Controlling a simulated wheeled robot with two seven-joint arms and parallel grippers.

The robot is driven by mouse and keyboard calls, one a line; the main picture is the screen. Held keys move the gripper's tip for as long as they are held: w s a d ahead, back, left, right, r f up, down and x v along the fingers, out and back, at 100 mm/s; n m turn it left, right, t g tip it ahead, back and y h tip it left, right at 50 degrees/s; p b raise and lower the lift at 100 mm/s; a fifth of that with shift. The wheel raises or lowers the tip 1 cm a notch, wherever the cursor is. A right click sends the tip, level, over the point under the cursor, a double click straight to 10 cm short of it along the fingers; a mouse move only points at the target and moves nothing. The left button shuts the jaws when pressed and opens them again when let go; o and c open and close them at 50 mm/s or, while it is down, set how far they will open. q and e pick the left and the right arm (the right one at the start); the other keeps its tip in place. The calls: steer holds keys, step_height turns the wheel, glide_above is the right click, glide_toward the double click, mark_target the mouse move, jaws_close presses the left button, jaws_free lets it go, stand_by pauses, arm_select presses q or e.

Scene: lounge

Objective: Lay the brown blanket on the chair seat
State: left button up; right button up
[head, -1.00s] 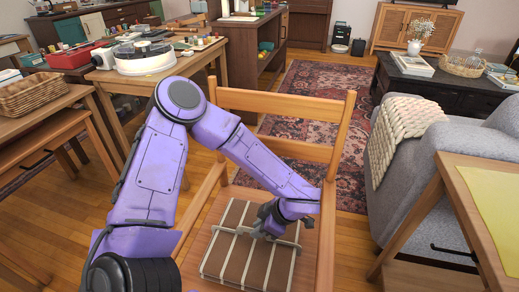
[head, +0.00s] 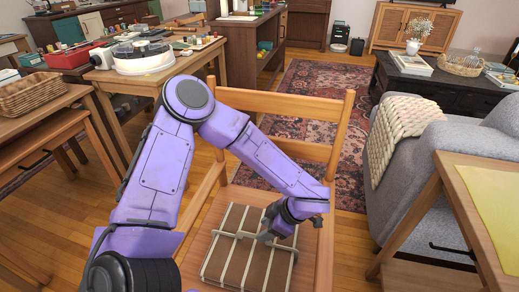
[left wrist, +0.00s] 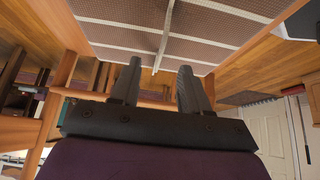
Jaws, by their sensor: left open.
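The brown blanket (head: 228,258) with cream stripes is a flat folded rectangle on the wooden chair seat (head: 311,262). It lies within the visible seat, which shows bare wood beside it. My left gripper (head: 262,229) is over the blanket's upper right part. In the left wrist view the two dark fingers (left wrist: 158,75) are apart with nothing between them, and the blanket (left wrist: 115,38) fills the top beyond the fingertips. I cannot tell whether the fingertips touch it. The lower edge of the blanket is near the picture's bottom. My right gripper is not in view.
A wooden side table with a yellow top (head: 492,203) and a grey sofa (head: 425,175) stand to the right. A table with a wicker basket (head: 32,94) stands at the left.

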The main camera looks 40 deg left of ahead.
arm_select(q)
steer(key=p+v, duration=0.1)
steer(key=v, duration=0.6)
steer(key=shift+r, duration=0.25)
